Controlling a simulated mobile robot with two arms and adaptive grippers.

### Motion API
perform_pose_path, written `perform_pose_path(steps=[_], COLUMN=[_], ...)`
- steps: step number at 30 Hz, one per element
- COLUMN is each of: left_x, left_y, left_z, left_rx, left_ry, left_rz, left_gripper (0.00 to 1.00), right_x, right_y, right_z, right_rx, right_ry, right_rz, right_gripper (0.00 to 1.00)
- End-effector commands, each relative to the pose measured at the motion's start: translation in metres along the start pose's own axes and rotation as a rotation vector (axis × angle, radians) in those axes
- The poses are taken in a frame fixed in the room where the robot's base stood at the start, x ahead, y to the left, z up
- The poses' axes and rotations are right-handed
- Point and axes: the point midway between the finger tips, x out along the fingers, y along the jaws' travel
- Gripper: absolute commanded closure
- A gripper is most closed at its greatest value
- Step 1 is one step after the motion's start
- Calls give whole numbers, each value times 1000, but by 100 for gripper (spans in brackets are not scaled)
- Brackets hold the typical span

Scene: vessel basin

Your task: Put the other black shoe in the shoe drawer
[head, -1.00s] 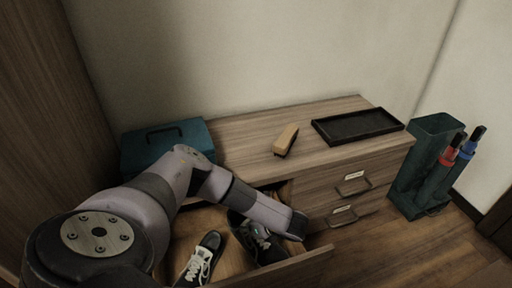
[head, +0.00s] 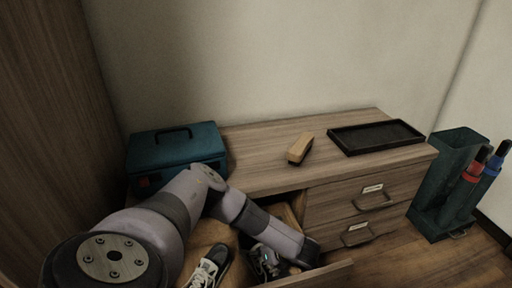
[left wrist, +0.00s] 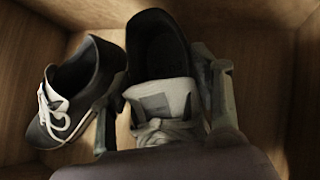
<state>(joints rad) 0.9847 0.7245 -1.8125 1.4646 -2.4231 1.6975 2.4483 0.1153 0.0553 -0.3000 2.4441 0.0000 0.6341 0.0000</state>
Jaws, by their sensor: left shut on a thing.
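The open shoe drawer (head: 325,274) sits low at the left of the cabinet, and its wooden wall (left wrist: 265,70) surrounds the shoes in the left wrist view. One black shoe with white laces (head: 209,268) lies in it on the left; it also shows in the left wrist view (left wrist: 85,80). A second black shoe (left wrist: 155,45) with a grey tongue is beside it, inside the drawer walls. My left gripper (left wrist: 163,88) is shut on this second shoe, one finger on each side. In the head view my arm partly covers that shoe (head: 264,259). My right gripper is not in view.
On the cabinet top (head: 255,150) are a teal box (head: 180,150), a wooden brush (head: 300,148) and a black tray (head: 375,137). Two closed drawers (head: 345,205) are at the right. A green umbrella stand (head: 445,185) stands on the floor beyond.

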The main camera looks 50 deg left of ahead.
Motion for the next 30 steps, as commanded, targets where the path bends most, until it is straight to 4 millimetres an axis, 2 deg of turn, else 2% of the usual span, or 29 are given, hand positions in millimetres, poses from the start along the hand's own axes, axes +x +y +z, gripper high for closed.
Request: perform_pose_path(steps=[28, 29, 30], left_x=[7, 6, 6], left_y=[-2, -2, -2], left_z=[-8, -7, -7], left_rx=[0, -1, -1], left_ry=[0, 0, 0], left_rz=[0, 0, 0], left_gripper=[100, 41, 39], right_x=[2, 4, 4], right_y=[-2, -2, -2], right_z=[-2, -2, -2], right_rx=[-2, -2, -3], right_ry=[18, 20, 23], right_rz=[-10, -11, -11], right_gripper=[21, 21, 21])
